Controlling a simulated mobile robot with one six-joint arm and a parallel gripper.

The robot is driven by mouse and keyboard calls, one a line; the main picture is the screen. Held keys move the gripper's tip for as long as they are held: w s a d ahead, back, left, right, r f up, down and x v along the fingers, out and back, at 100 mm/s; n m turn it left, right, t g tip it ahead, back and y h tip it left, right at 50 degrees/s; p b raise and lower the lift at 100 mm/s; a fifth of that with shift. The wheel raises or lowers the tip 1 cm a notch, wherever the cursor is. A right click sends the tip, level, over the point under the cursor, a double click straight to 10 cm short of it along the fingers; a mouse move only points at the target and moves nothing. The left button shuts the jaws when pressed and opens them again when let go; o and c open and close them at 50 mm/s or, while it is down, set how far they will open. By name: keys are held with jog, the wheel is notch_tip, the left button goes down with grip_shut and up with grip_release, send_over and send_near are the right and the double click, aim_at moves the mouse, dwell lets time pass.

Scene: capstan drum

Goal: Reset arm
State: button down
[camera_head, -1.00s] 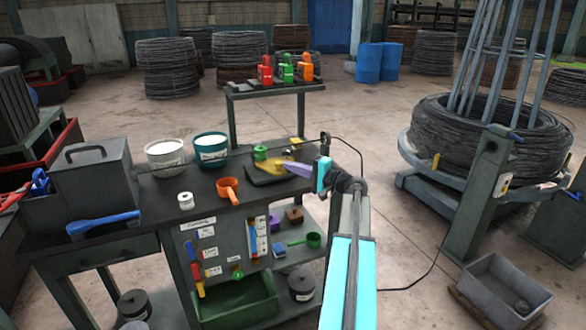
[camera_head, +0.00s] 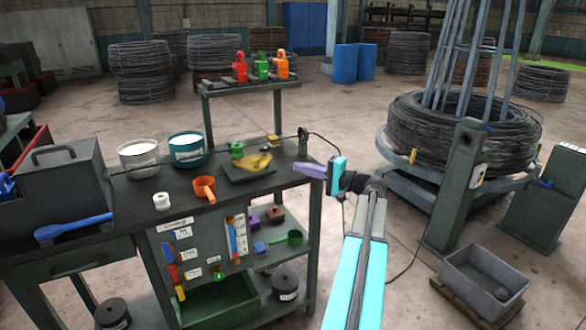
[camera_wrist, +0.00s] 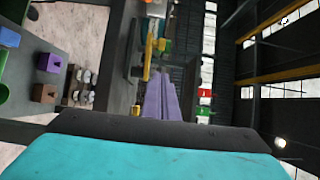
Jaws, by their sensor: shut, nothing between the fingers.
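My gripper (camera_head: 310,170) has purple fingers, pressed together with nothing between them. It is just off the right end of the dark workbench top (camera_head: 135,200), at about the height of the bench top in the head view. The purple fingers also show in the wrist view (camera_wrist: 160,98), pointing away from the camera. My cyan and grey arm reaches up from the bottom of the head view. A yellow object (camera_head: 255,161) lies on a dark pad on the bench, left of the fingers and apart from them.
On the bench are two white-filled tubs (camera_head: 187,150), an orange scoop (camera_head: 203,188), a white roll (camera_head: 161,201) and a blue scoop (camera_head: 72,227). A rack behind holds red, green and orange items (camera_head: 262,67). The wire coil drum (camera_head: 440,135) stands right. A grey bin (camera_head: 483,283) sits on the floor.

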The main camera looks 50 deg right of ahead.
jog(key=shift+s, duration=0.45)
